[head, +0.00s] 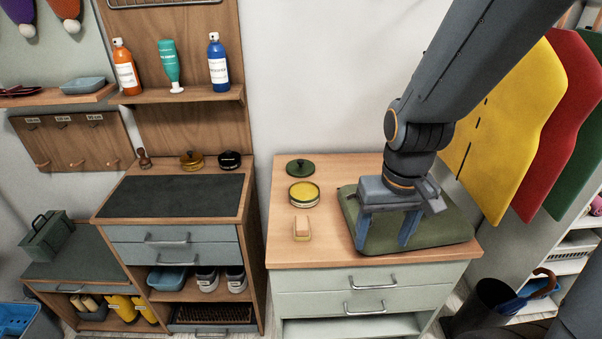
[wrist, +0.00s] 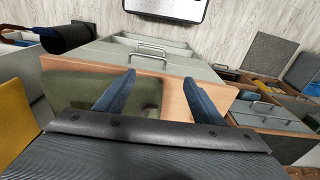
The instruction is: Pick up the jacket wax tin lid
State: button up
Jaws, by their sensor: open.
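A dark green round lid with a knob (head: 300,168) lies on the wooden top of the right cabinet, near the wall; I take it for the jacket wax tin lid. Just in front of it stands an open green tin with yellow wax (head: 303,194). My gripper (head: 385,240) is open and empty, pointing down over a folded green jacket or pad (head: 440,232), well to the right of the lid. In the wrist view my gripper (wrist: 160,78) shows both fingers apart, with the green pad (wrist: 85,92) below. The lid is not in the wrist view.
A pale sponge or brush block (head: 302,228) lies in front of the tin. The left cabinet carries an amber tin (head: 191,160) and a black tin (head: 229,160). Bare wood (head: 328,180) separates lid and pad.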

aim_at(299, 168)
jog(key=z, duration=2.25)
jog(key=k, duration=1.3)
jog(key=u, duration=1.8)
jog(key=i, duration=1)
